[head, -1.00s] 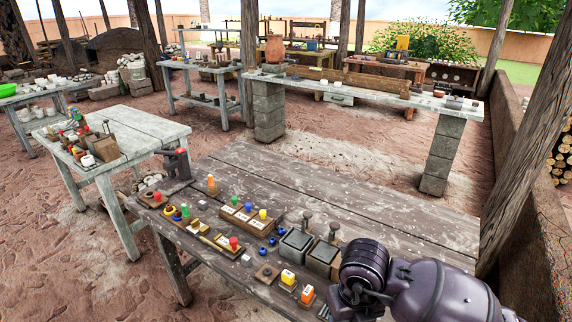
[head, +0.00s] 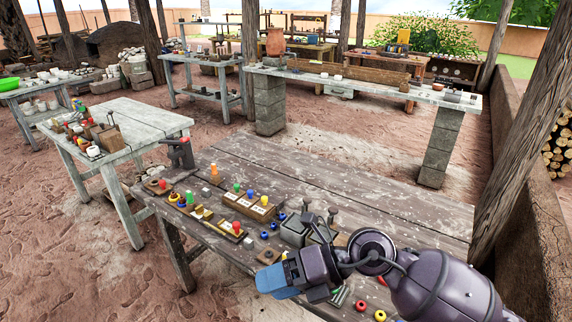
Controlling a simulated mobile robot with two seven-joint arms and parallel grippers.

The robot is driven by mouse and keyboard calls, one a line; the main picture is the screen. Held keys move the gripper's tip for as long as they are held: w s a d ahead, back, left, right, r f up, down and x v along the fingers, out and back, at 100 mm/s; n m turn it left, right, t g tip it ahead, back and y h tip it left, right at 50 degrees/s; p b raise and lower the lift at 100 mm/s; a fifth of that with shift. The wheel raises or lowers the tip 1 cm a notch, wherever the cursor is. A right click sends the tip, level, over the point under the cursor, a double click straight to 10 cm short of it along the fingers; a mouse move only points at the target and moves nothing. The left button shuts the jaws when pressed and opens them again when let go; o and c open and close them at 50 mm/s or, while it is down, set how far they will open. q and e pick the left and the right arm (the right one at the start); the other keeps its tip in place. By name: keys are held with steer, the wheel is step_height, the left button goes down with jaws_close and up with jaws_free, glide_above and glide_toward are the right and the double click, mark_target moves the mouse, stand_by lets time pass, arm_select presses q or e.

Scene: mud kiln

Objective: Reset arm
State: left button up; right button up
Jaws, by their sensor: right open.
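My right arm comes in from the lower right over the near wooden table (head: 330,180). My right gripper (head: 272,281), with blue fingers, points left and is open above the table's front edge. Nothing shows between its fingers. My left gripper is not in view. The arm hides part of the table's front right.
Wooden boards with coloured pegs (head: 250,206) and grey metal boxes (head: 296,233) lie along the table's front. A red ring (head: 360,305) and a yellow ring (head: 380,315) sit below my arm. The table's back right is bare. A wooden post (head: 525,130) stands at right.

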steer(key=w+d+r+m+t+y, duration=0.3)
steer(key=w+r+m+t+y, duration=0.2)
steer(key=r+m+t+y, duration=0.3)
steer(key=w+d+f+m+t+h, duration=0.35)
steer(key=d+m+t+h, duration=0.2)
steer(key=m, duration=0.35)
steer(key=w+d+f+m+t+h, duration=0.2)
steer(key=d+f+m+t+h, duration=0.3)
steer(key=m, duration=0.4)
steer(key=s+d+f+m+g+h, duration=0.1)
steer(key=s+d+f+m+h, duration=0.35)
steer(key=f, duration=0.25)
steer(key=s+d+f+m+g+h, duration=0.1)
steer(key=s+d+f+m+h, duration=0.25)
steer(key=d+f+m, duration=0.35)
steer(key=s+d+f+m+g+h, duration=0.2)
steer(key=s+d+f+g+h, duration=0.1)
steer(key=s+f, duration=0.8)
steer(key=s+d, duration=0.1)
steer(key=s, duration=0.2)
steer(key=shift+d+f+m+g, duration=0.15)
steer(key=shift+m+g, duration=0.2)
